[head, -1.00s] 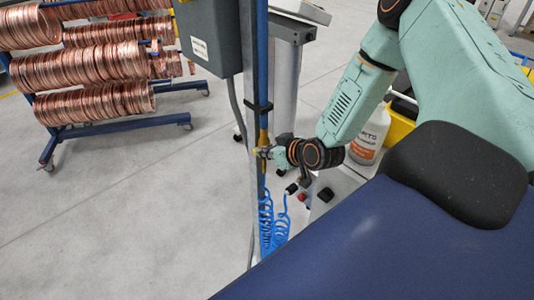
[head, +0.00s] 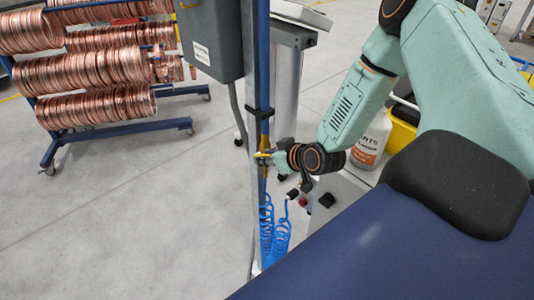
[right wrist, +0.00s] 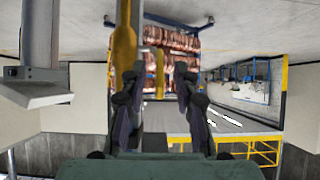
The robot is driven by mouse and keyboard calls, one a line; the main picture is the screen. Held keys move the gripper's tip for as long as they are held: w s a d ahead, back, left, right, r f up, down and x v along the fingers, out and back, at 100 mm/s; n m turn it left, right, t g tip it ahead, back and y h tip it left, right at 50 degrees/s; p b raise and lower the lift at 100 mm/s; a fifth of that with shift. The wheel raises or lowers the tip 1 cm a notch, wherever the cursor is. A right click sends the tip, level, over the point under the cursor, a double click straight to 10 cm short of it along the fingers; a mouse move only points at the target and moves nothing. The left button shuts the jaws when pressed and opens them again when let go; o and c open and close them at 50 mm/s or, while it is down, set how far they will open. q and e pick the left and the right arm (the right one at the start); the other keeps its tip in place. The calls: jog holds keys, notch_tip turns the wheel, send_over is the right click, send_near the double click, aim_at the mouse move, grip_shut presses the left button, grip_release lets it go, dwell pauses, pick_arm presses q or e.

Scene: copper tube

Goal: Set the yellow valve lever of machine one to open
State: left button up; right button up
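The yellow valve lever (head: 262,154) shows as a small patch at my right fingertips in the head view, on the blue pipe. In the right wrist view the lever (right wrist: 158,72) is a narrow yellow bar between the two dark fingers, with visible gaps on both sides. My right gripper (head: 268,158) reaches the pipe from the right. Its fingers (right wrist: 158,106) are spread open in the right wrist view. The brass-yellow valve fitting (right wrist: 125,48) stands left of the lever there. The lever's exact angle is hard to tell. My left gripper is out of view.
A grey post (head: 251,100) and a grey box (head: 208,38) stand beside the blue pipe (head: 264,60). Coiled blue hoses (head: 274,235) hang below. A white bottle (head: 370,140) stands close to my right forearm. A rack of copper coils (head: 90,75) is at left; open floor lies between.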

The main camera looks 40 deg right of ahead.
notch_tip(320, 180, up, 9)
jog(key=shift+f, duration=0.1)
jog(key=shift+r, duration=0.55)
jog(key=shift+c, duration=0.2)
